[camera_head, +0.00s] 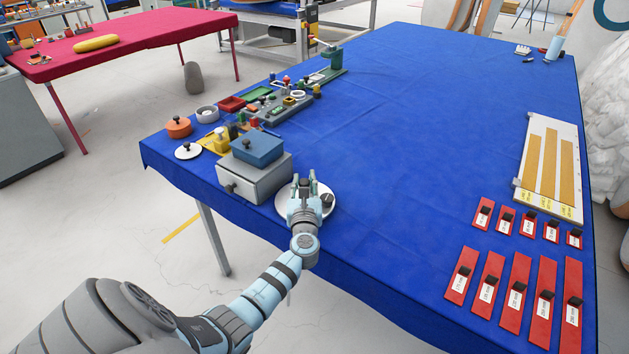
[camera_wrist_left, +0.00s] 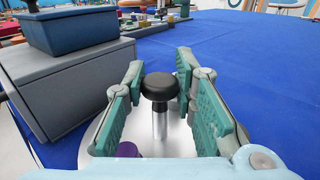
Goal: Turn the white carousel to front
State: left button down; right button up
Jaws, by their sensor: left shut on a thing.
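The white carousel (camera_head: 281,200) is a round disc at the blue table's near edge, beside a grey box. My left gripper (camera_head: 304,184) is over it, with its fingers pointing away from me. In the left wrist view, a black knob on a metal post (camera_wrist_left: 160,88) stands between the two green-padded fingers. My left gripper (camera_wrist_left: 160,105) is shut on this knob post, though the exact contact is hard to see. A purple piece (camera_wrist_left: 129,150) shows low on the disc (camera_wrist_left: 180,142). Another dark knob (camera_head: 327,200) shows on the disc's right side. My right gripper is not in view.
The grey box (camera_head: 250,180) with a blue lidded box (camera_head: 258,148) on top stands close at left. Several small parts and trays lie behind it. Red labelled strips (camera_head: 487,275) and a white board (camera_head: 550,165) lie at right. The table's middle (camera_head: 400,150) is clear.

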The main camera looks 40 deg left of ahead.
pick_arm(q)
jog(key=shift+r+m+t+h, duration=0.1)
jog(key=shift+m+t+h, duration=0.4)
jog(key=shift+m+h, duration=0.1)
jog(key=shift+a+m+t+h, duration=0.1)
jog(key=shift+m+t+h, duration=0.2)
jog(key=shift+h, duration=0.3)
jog(key=shift+m+t+h, duration=0.4)
jog(key=shift+m+h, duration=0.1)
jog(key=shift+h, duration=0.2)
jog(key=c, duration=1.3)
grip_release()
jog(key=v, duration=1.2)
